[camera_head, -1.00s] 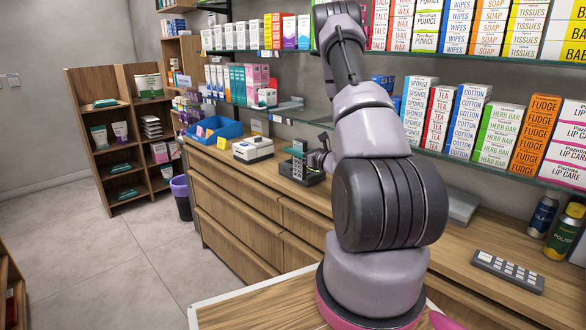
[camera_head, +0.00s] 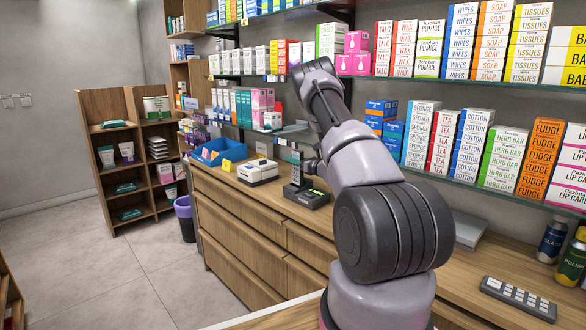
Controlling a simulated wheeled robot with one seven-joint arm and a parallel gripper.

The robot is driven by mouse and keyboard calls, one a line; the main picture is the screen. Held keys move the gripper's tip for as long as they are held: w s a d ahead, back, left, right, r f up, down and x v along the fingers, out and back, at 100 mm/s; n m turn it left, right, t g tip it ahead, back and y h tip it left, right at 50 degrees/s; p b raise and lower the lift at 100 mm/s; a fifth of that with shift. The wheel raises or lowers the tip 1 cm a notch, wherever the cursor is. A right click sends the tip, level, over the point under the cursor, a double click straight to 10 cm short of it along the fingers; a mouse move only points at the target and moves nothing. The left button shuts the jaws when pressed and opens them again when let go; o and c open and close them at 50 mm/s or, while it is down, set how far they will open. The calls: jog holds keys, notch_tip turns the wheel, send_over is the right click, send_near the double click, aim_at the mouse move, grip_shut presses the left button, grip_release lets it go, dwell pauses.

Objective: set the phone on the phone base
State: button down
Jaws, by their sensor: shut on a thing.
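The phone (camera_head: 297,168) is a small dark grey handset, held upright. Its lower end is at the left part of the phone base (camera_head: 313,199), and I cannot tell whether it is fully seated or just above. The base is a dark, low block with a small greenish display, standing on the wooden counter. My gripper (camera_head: 307,168) is at the phone's right side, shut on it. My own arm, in the middle of the view, hides part of the gripper and the counter behind it.
A white device (camera_head: 258,172) and a blue tray (camera_head: 214,152) stand left of the base on the counter (camera_head: 345,205). A glass shelf (camera_head: 480,171) with boxes runs above. A grey keypad (camera_head: 517,298) lies at the right. A purple bin (camera_head: 185,217) stands on the floor.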

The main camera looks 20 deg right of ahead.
aim_at(293, 167)
jog(key=shift+f, duration=1.75)
jog(key=shift+f, duration=0.15)
jog(key=c, duration=0.6)
grip_release()
jog(key=v, duration=1.2)
